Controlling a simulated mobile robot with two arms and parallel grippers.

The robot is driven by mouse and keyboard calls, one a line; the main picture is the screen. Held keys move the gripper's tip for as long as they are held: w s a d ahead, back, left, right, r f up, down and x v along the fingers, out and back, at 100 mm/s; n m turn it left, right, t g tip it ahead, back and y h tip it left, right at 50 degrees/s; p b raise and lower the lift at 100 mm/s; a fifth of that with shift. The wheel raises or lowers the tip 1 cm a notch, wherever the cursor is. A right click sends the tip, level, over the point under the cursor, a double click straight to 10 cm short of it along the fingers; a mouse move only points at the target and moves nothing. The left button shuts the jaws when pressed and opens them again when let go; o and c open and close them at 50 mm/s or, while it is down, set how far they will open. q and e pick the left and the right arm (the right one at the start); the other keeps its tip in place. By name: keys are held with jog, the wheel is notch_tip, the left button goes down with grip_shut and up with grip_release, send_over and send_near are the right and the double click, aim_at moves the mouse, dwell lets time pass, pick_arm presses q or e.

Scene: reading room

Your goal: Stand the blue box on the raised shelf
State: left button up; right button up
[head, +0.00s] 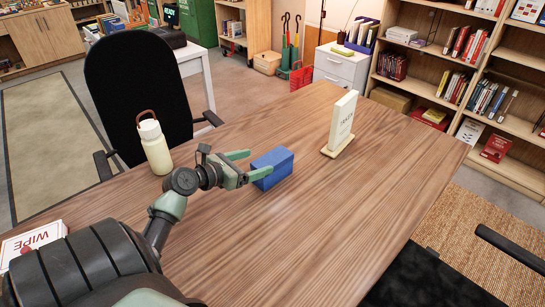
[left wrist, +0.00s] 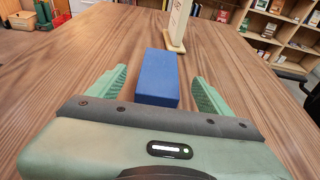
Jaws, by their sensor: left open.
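The blue box (head: 274,169) lies on the wooden table (head: 330,225). My left gripper (head: 261,162) is open, with its green fingers on either side of the box's near end. In the left wrist view the blue box (left wrist: 157,75) sits between the fingers of the left gripper (left wrist: 158,74), with a visible gap on both sides. No hold on the box shows. My right gripper is not in view. I cannot tell which surface is the raised shelf; bookcase shelves (head: 440,60) stand beyond the table at the right.
A white sign (head: 343,121) stands on the table right of the box. A cream bottle (head: 155,148) with a brown handle is at the left edge. A WIPE pack (head: 35,242) lies front left. A black chair (head: 138,90) is behind. The table's right side is clear.

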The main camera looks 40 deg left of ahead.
aim_at(272, 158)
pick_arm(q)
jog(key=shift+f, duration=0.65)
jog(key=shift+w+f, duration=0.1)
jog(key=shift+w, duration=0.2)
jog(key=x, duration=0.7)
jog(key=shift+w+d+b, duration=0.1)
jog(key=shift+w+b, duration=0.1)
jog(key=shift+b, duration=0.15)
jog(key=shift+s, duration=0.1)
jog(key=c, duration=1.5)
jog(key=shift+r, duration=0.2)
grip_shut()
